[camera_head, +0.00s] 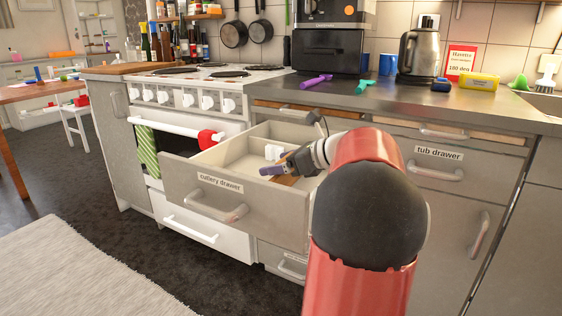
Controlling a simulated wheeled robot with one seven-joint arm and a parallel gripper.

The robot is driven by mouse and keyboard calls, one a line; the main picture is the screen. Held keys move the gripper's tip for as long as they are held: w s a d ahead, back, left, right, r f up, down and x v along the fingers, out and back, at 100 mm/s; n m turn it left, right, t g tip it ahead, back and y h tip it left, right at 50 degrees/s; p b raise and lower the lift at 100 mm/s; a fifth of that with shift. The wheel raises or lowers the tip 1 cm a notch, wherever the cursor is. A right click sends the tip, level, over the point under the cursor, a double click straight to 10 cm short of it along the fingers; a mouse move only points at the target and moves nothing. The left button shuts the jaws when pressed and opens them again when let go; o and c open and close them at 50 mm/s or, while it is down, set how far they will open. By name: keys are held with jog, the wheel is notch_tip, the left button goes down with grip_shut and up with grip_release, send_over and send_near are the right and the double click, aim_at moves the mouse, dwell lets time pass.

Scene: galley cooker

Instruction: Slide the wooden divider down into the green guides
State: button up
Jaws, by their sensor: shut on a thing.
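The cutlery drawer (205,196) is pulled out below the counter, with its label on the front. My gripper (280,168) is inside the right part of the drawer, low over its floor. It is shut on the wooden divider (287,180), a small brown piece that shows just below the fingers. Most of the divider is hidden by the gripper and the drawer front. I cannot make out the green guides or tell whether the divider touches them.
A cooker (190,100) with a red thing (207,139) on its rail stands left of the drawer. The counter (380,94) holds a kettle (420,52), a purple utensil (316,81) and a yellow box (479,81). The tub drawer (440,172) is shut at right.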

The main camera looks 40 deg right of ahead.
jog(key=shift+f, duration=0.4)
dwell(0.5)
jog(key=o, duration=1)
jog(key=shift+c, duration=0.2)
jog(key=shift+r, duration=0.1)
notch_tip(320, 180, up, 10)
jog(key=p, duration=0.9)
jog(key=shift+s, duration=0.1)
